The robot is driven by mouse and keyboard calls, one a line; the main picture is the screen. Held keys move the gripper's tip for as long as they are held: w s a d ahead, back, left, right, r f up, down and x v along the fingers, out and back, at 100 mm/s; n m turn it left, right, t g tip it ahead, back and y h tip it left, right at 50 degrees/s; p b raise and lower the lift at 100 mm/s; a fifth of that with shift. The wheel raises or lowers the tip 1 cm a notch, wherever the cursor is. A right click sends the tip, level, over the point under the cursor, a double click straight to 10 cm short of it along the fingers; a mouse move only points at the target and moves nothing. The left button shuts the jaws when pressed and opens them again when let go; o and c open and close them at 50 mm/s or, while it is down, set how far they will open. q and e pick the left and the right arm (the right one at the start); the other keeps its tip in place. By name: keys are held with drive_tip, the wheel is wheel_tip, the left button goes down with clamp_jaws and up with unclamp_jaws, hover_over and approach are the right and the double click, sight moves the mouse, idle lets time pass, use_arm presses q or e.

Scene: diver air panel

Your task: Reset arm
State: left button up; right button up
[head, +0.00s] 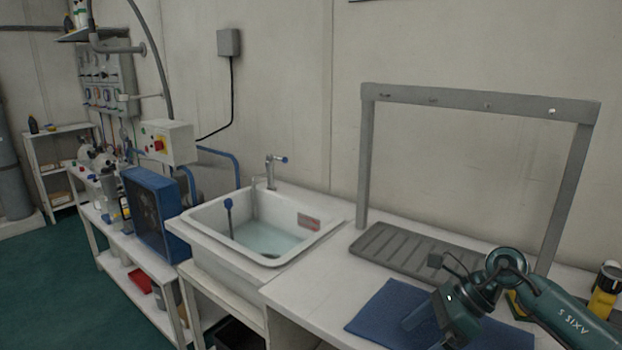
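My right arm comes in from the lower right, dark green, bent at a round joint. Its front end, with the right gripper (432,320), hangs low over a folded blue cloth (378,312) on the white counter. The fingertips are not clear against the cloth and the picture's lower edge, so I cannot tell whether they are open or shut. No held object can be made out. My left arm and gripper are not in view.
A grey frame (478,100) stands over a ribbed drain tray (385,250) behind the arm. A white sink (192,224) with water lies left of it. A yellow-and-black item (604,292) stands at the right edge. Green floor (60,290) is clear at left.

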drive_tip(key=s+a+r+m+t+y+p, duration=0.1)
drive_tip(key=s+a+r+m+t+y, duration=0.1)
drive_tip(key=a+m+t+y, duration=0.4)
drive_tip(key=s+a+r+m+t+y+p, duration=0.1)
drive_tip(key=s+a+m+t+y, duration=0.2)
drive_tip(key=a+m, duration=0.55)
drive_tip(key=s+d+f+m+h, duration=0.2)
drive_tip(key=s+f+m+h, duration=0.2)
drive_tip(key=m, duration=0.7)
drive_tip(key=s+d+f+m+t+h+p, duration=0.1)
drive_tip(key=s+d+f+m+h, duration=0.2)
drive_tip(key=s+f+m+h, duration=0.2)
drive_tip(key=s+d+f+m+h+p, duration=0.1)
drive_tip(key=s+d+f+m+h, duration=0.2)
drive_tip(key=f+m, duration=0.6)
drive_tip(key=s+m+h, duration=0.2)
drive_tip(key=m, duration=0.5)
drive_tip(key=shift+m, duration=0.35)
